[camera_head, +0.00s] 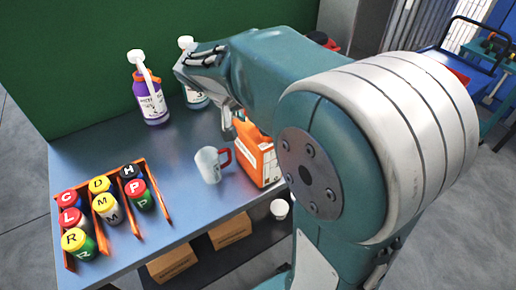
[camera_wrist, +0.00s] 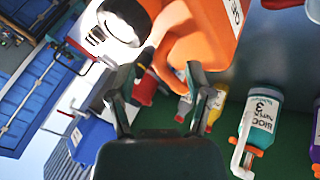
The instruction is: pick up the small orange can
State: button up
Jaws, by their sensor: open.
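The orange can (camera_head: 258,156) stands on the blue-grey bench in the head view, with a white label on its side. My arm hides its right and upper parts. In the wrist view an orange body with a white label (camera_wrist: 200,32), seemingly the same can, fills the top middle, beyond my fingertips. My gripper (camera_wrist: 159,76) is open, its two dark fingers apart and nothing seen held between them. In the head view my gripper (camera_head: 228,125) hangs just left of the can's top; I cannot tell whether it touches.
A white mug with a red handle (camera_head: 210,164) stands left of the can. An orange rack (camera_head: 136,231) of lettered jars is at the bench's left. A purple spray bottle (camera_head: 150,102) stands by the green wall. A blue cart (camera_head: 450,66) is at far right.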

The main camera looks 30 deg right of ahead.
jog(key=shift+d+f, duration=0.35)
jog(key=shift+f, duration=0.15)
grip_shut()
jog(key=shift+r, duration=0.1)
